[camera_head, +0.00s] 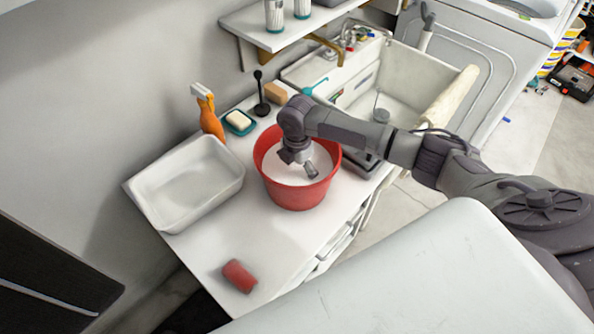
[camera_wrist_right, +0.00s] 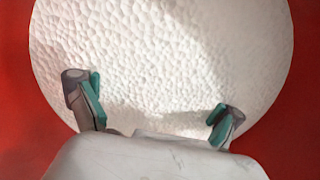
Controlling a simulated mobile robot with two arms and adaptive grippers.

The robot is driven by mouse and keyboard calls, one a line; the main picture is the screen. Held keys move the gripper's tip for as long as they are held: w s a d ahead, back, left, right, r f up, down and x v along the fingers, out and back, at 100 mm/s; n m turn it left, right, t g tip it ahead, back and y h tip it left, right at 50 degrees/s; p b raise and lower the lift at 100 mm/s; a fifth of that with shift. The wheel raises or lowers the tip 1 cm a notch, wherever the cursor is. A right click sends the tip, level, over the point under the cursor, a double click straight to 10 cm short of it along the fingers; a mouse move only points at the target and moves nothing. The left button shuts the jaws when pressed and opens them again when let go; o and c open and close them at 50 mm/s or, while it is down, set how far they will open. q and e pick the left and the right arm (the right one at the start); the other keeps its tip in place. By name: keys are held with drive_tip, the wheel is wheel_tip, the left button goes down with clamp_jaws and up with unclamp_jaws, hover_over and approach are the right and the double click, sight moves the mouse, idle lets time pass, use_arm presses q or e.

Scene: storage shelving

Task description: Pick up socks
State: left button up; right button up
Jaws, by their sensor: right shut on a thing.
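A red bucket (camera_head: 297,196) stands on the white counter, with white bumpy material (camera_head: 290,167) inside it. My right gripper (camera_head: 300,164) reaches down into the bucket. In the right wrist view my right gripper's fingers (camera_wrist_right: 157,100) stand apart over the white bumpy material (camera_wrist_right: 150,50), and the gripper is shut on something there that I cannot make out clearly. The bucket's red wall (camera_wrist_right: 15,90) surrounds it. A small red roll (camera_head: 239,275), possibly rolled socks, lies at the counter's near end, away from the gripper. My left gripper is not in view.
A white tub (camera_head: 190,185) sits on the counter left of the bucket. An orange spray bottle (camera_head: 208,113), a teal soap dish (camera_head: 240,123), a tan block (camera_head: 276,93) and a dark-handled tool (camera_head: 261,95) stand behind. A sink (camera_head: 400,85) is at the back right. The counter's front is mostly clear.

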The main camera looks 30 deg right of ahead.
wheel_tip(320, 180, up, 10)
drive_tip(key=shift+f+b, duration=0.25)
drive_tip(key=shift+b, duration=0.25)
drive_tip(key=shift+r, duration=0.35)
wheel_tip(320, 180, up, 7)
drive_tip(key=p, duration=0.8)
hover_over(297, 169)
drive_tip(key=shift+r, duration=0.2)
idle(0.3)
drive_tip(key=s+a+r+m+b, duration=0.2)
drive_tip(key=s+m, duration=0.5)
drive_tip(key=m, duration=0.4)
drive_tip(key=s+a+r+m+b, duration=0.2)
drive_tip(key=s+a+r+m, duration=0.1)
drive_tip(key=s+m, duration=0.4)
drive_tip(key=a+m, duration=0.1)
drive_tip(key=m, duration=0.2)
drive_tip(key=shift+a+m+b, duration=0.15)
drive_tip(key=shift+m+b, duration=0.15)
drive_tip(key=shift+m, duration=0.1)
